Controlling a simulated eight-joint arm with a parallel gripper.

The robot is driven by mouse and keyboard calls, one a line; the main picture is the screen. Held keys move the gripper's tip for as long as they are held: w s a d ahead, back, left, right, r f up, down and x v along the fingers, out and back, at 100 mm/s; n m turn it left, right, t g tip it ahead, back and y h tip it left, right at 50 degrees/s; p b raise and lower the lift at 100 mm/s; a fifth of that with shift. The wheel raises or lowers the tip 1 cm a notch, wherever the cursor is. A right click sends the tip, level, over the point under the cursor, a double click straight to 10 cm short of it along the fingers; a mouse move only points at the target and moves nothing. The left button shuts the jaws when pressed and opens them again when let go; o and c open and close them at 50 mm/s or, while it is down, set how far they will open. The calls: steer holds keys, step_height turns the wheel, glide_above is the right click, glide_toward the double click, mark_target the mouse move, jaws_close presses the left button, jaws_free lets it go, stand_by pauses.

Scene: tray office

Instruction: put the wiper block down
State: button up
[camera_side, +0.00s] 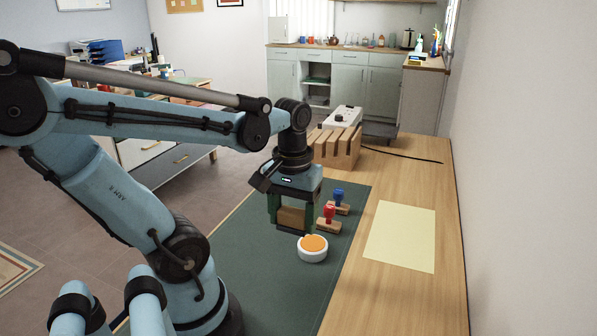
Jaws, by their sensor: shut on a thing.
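My gripper (292,212) is in the middle of the side view, pointing down over the dark green mat (347,205). It is shut on a brown block, the wiper block (291,217), which sits between its green-sided fingers. The fingers hide the block's ends. I cannot tell whether the block's underside touches the mat or is just above it.
A white round pot with an orange top (313,246) stands close in front of the gripper. A red-handled stamp (329,215) and a blue-handled stamp (339,199) are just right. A slotted wooden block (338,148) stands behind. A pale yellow sheet (401,236) lies right.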

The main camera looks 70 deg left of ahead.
glide_above(261, 243)
step_height(261, 243, down, 7)
steer(key=shift+f, duration=2.1)
steer(key=shift+f, duration=0.15)
steer(key=o, duration=1.2)
steer(key=shift+r, duration=6.05)
steer(key=w+d+m+t, duration=0.3)
steer(key=w+d, duration=0.3)
steer(key=d, duration=0.3)
steer(key=w+d+r+m+t, duration=0.1)
steer(key=w+d+m+t, duration=0.3)
steer(key=d, duration=0.6)
steer(key=shift+w+r+m, duration=0.25)
steer(key=shift+w+m, duration=0.55)
steer(key=shift+w, duration=0.05)
